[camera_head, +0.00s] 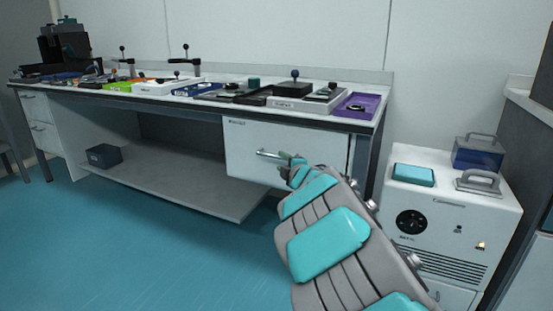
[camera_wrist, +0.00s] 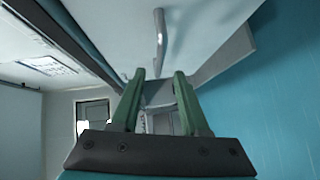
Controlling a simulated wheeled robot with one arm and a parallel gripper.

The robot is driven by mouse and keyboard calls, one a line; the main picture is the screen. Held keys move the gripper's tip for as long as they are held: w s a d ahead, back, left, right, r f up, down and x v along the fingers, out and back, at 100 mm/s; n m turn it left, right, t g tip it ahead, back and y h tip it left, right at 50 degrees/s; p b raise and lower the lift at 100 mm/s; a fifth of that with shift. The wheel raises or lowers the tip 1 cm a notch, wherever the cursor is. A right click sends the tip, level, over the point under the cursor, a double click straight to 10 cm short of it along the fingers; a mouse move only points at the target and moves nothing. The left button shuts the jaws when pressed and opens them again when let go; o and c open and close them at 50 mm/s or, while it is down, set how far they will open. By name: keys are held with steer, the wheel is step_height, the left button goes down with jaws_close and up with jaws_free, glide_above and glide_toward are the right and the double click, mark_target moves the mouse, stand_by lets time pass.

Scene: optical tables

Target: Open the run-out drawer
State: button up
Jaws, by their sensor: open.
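The white drawer (camera_head: 315,155) sits under the right end of the long table, with a small label at its upper left that is too small to read. Its front looks flush with the cabinet. Its metal bar handle (camera_head: 266,154) runs across the front. My gripper (camera_head: 290,160) is open at the right end of the handle. In the wrist view, the green fingers of my gripper (camera_wrist: 159,76) are apart, and the handle (camera_wrist: 160,38) extends ahead of their tips. I cannot tell whether a finger touches it.
The table top (camera_head: 375,118) holds several instruments and trays, with a purple tray (camera_head: 358,106) at the right end. A low shelf (camera_head: 190,180) lies left of the drawer. A white cabinet unit (camera_head: 440,210) stands to the right. The blue floor in front is clear.

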mark_target(276, 157)
steer(key=shift+x, duration=3.3)
steer(key=shift+d, duration=0.1)
steer(key=shift+c, duration=0.2)
jaws_close()
steer(key=shift+f, duration=0.1)
